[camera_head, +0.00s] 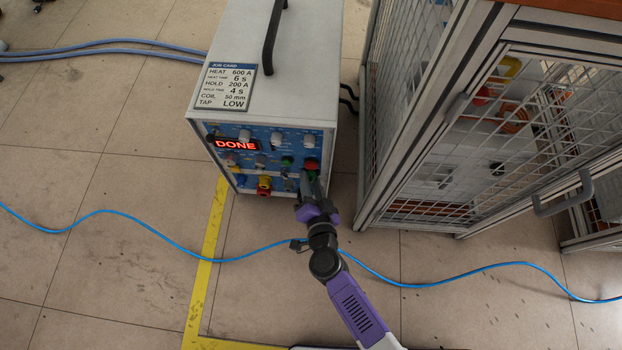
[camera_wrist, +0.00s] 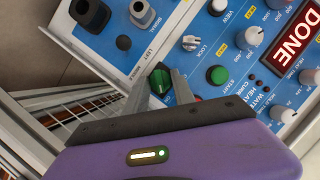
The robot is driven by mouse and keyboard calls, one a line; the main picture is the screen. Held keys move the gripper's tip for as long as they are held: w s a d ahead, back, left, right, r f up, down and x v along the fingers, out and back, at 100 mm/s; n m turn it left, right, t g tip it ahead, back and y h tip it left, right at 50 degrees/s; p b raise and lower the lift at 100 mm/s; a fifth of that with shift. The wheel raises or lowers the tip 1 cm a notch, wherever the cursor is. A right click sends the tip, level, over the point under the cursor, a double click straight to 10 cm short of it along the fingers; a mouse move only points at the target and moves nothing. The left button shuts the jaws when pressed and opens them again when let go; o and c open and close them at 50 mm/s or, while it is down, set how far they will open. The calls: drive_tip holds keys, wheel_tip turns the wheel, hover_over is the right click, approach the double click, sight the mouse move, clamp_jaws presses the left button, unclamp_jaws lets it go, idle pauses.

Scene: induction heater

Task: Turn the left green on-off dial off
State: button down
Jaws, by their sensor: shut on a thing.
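The green dial (camera_wrist: 160,82) shows in the wrist view on the blue panel, with a dark edge around its green face. My gripper (camera_wrist: 161,88) has one grey finger on each side of the dial and is shut on it. In the head view my gripper (camera_head: 305,180) reaches the lower right part of the heater's front panel. There its fingers and the small scale hide the dial, and its exact angle is hard to tell.
The heater cabinet (camera_head: 290,92) has a lit DONE display (camera_head: 236,143). A round green START button (camera_wrist: 217,75) sits close beside my fingers. A mesh cage (camera_head: 450,150) stands to the right. A blue cable (camera_head: 150,228) crosses the floor.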

drive_tip(key=r+n+p, duration=0.1)
drive_tip(key=p, duration=0.3)
drive_tip(key=shift+a+h, duration=0.1)
drive_tip(key=shift+h, duration=0.3)
drive_tip(key=n+h+p, duration=0.1)
drive_tip(key=n, duration=0.1)
drive_tip(key=n+h+p, duration=0.1)
drive_tip(key=n+h, duration=0.1)
drive_tip(key=n, duration=0.1)
drive_tip(key=f+n+h+p, duration=0.1)
drive_tip(key=n+h, duration=0.1)
drive_tip(key=shift+a+f+n+g+p, duration=0.1)
drive_tip(key=shift+a+n+g+p, duration=0.2)
drive_tip(key=shift+a+n+p, duration=0.1)
drive_tip(key=shift+n+h+b, duration=0.8)
drive_tip(key=shift+n+b, duration=0.4)
drive_tip(key=shift+b, duration=0.05)
drive_tip(key=shift+n+h+b, duration=0.3)
drive_tip(key=shift+n+b, duration=0.05)
drive_tip(key=shift+n, duration=0.05)
